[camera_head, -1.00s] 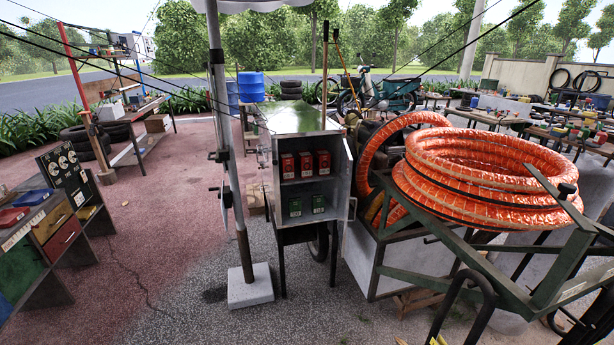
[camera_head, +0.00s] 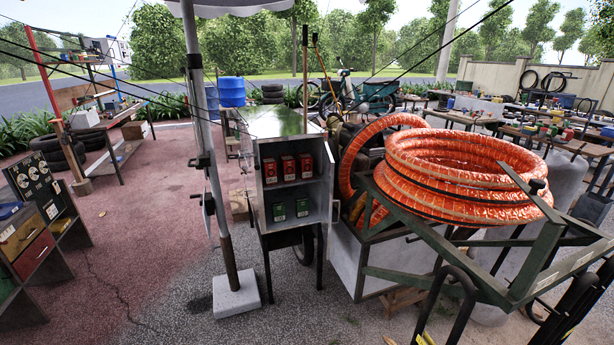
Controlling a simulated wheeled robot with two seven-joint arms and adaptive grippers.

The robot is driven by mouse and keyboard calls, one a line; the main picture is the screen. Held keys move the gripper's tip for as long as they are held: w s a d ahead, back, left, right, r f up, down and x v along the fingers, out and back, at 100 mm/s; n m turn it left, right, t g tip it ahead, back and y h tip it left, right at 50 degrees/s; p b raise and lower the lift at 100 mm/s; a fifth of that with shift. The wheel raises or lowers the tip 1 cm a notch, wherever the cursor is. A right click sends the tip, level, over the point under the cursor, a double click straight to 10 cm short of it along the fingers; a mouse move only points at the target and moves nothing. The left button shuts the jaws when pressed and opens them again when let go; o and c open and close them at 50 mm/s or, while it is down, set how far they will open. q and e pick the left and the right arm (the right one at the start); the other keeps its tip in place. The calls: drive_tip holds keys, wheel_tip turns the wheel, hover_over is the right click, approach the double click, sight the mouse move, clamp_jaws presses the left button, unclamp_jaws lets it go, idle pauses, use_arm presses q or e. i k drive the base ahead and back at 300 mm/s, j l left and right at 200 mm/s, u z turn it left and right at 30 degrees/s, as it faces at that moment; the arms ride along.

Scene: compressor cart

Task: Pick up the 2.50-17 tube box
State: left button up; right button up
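A metal cabinet on the cart (camera_head: 282,124) stands open at the middle of the head view. Its upper shelf holds three red boxes: a left one (camera_head: 270,171), a middle one (camera_head: 288,168) and a right one (camera_head: 306,166). Its lower shelf holds two green boxes, a left one (camera_head: 279,211) and a right one (camera_head: 302,207). The print on the boxes is too small to read, so I cannot tell which is the 2.50-17 tube box. Neither of my grippers is in view.
A pole on a concrete block (camera_head: 236,297) stands just left of the cabinet. Coiled orange hose (camera_head: 465,180) on a green metal frame fills the right side. A drawer cabinet (camera_head: 38,250) stands at the left. Paved ground between it and the pole is clear.

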sight(304, 160)
drive_tip(key=i+j+z, duration=0.1)
drive_tip(key=i+j, duration=0.2)
drive_tip(key=i+j+z, duration=0.15)
drive_tip(key=j, duration=0.3)
drive_tip(key=i+j+z, duration=0.1)
drive_tip(key=i+j, duration=0.25)
